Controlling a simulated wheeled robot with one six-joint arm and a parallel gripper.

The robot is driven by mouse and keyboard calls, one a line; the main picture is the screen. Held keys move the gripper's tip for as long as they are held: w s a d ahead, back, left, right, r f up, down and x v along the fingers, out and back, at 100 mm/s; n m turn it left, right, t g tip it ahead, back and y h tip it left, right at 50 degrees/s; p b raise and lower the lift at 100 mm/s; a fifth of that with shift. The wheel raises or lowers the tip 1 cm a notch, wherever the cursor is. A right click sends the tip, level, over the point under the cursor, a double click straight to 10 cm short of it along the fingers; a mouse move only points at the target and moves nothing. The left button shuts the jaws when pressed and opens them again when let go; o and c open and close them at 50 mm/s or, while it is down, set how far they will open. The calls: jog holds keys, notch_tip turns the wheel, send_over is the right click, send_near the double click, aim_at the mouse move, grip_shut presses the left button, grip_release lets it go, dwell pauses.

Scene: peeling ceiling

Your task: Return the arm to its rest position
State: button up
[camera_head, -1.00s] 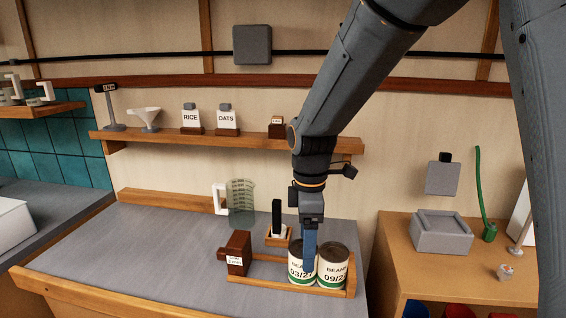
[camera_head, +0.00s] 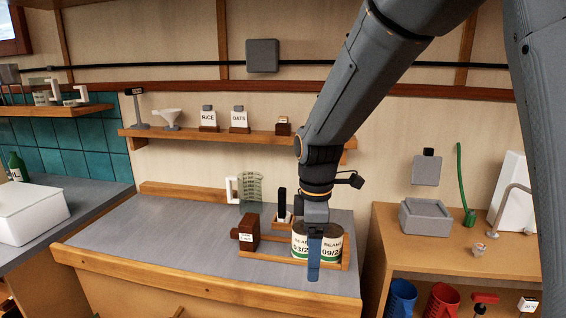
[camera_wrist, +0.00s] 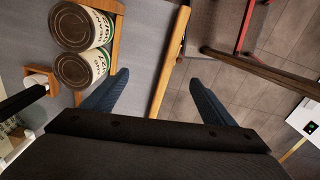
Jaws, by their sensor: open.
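My gripper (camera_head: 314,262) hangs from my arm in front of the wooden rack in the head view. In the wrist view my gripper (camera_wrist: 160,90) has its two blue fingers spread wide with nothing between them. Two bean cans, one marked 03/2 (camera_head: 300,243) and one marked 09/2 (camera_head: 333,247), stand side by side in the wooden rack (camera_head: 280,259). My gripper partly covers them in the head view. The wrist view shows the can tops (camera_wrist: 72,27) beside the left finger, apart from it.
A brown box (camera_head: 246,232) sits at the rack's left end, and a clear measuring jug (camera_head: 251,188) stands behind. The counter (camera_head: 150,235) is clear to the left. A shelf (camera_head: 190,139) with jars runs along the wall. A wooden side bench (camera_head: 450,248) stands at right.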

jog(key=s+d+f+m, duration=0.2)
jog(key=s+d+m, duration=0.3)
jog(key=m, duration=0.3)
jog(key=s+d+f+m+t, duration=0.1)
jog(key=s+d+f+m, duration=0.1)
jog(key=s+d+m, duration=0.4)
jog(key=d+m, duration=0.2)
jog(key=m, duration=0.1)
jog(key=shift+f, duration=0.4)
jog(key=shift+s+a, duration=0.1)
jog(key=shift+c, duration=0.2)
